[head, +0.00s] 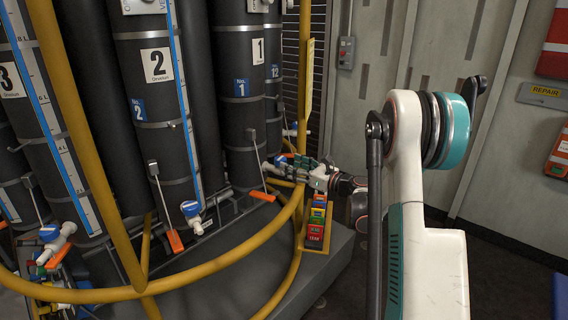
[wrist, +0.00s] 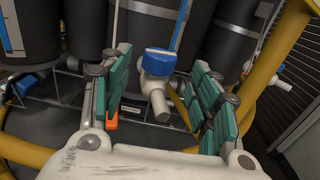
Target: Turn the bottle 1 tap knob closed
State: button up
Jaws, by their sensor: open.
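Bottle 1 (head: 240,60) is a tall dark cylinder with a "1" label and a blue "No. 1" tag. In the wrist view, a tap with a blue knob (wrist: 160,61) on a white body (wrist: 155,88) sits at the foot of a dark bottle, apparently bottle 1. My gripper (wrist: 163,92) is open, its green-padded fingers on either side of this tap with visible gaps. There the tap is largely hidden by the fingers.
Bottle 2 (head: 158,75) stands left of it, with its own blue-knobbed tap (head: 190,209). A curved yellow rail (head: 235,250) runs around the bottles. Coloured blocks (head: 316,225) stand below my gripper. A wall with a grey switch box (head: 346,52) lies behind my arm.

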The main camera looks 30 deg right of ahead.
jog(key=v, duration=0.6)
dwell(0.4)
